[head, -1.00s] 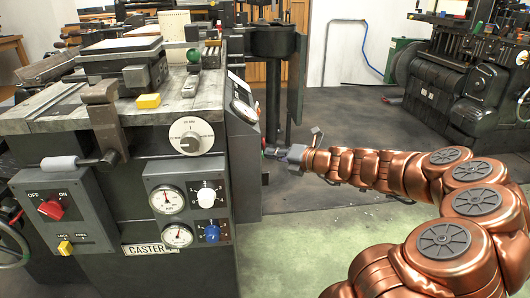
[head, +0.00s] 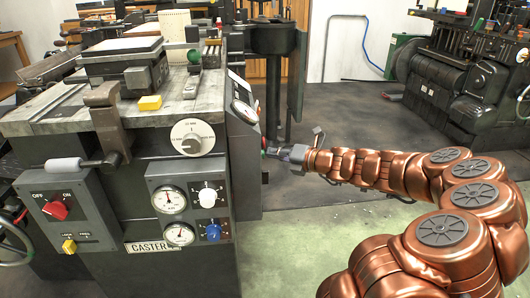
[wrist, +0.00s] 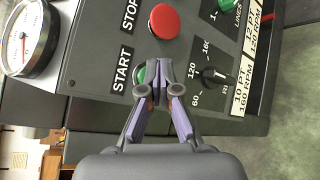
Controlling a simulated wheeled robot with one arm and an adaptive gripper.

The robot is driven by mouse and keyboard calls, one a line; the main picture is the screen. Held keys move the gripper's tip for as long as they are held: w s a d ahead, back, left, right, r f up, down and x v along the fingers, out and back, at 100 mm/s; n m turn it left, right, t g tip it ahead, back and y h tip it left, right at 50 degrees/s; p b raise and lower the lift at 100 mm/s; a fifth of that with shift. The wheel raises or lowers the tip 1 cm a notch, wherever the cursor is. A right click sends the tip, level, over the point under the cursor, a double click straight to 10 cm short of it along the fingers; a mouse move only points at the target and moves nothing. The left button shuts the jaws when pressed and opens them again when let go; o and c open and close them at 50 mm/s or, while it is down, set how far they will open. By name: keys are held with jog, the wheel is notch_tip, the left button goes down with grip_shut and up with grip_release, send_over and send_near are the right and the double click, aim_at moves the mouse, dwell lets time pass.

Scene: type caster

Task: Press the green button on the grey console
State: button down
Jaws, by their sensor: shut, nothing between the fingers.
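The green button (wrist: 140,74) is on the grey console (wrist: 85,75) beside the START label in the wrist view. It is partly hidden behind my fingertips. My gripper (wrist: 155,82) is shut and empty, with its tips over the right part of the button in the picture. Whether the tips touch it I cannot tell. In the head view my gripper (head: 272,152) is at the right side of the caster machine, and the console face there is seen too edge-on to show the button clearly.
A red button (wrist: 164,20) by the STOP label sits above the green one in the wrist view. A black knob (wrist: 215,77) is to the right, and a round gauge (wrist: 28,38) is at upper left. Open floor (head: 330,225) lies right of the machine.

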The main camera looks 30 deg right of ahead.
jog(key=s+d+p, duration=0.2)
jog(key=d+p, duration=0.3)
jog(key=p, duration=0.1)
jog(key=shift+s+d+p, duration=0.15)
jog(key=shift+d+p, duration=0.2)
jog(key=shift+p, duration=0.05)
dwell(0.9)
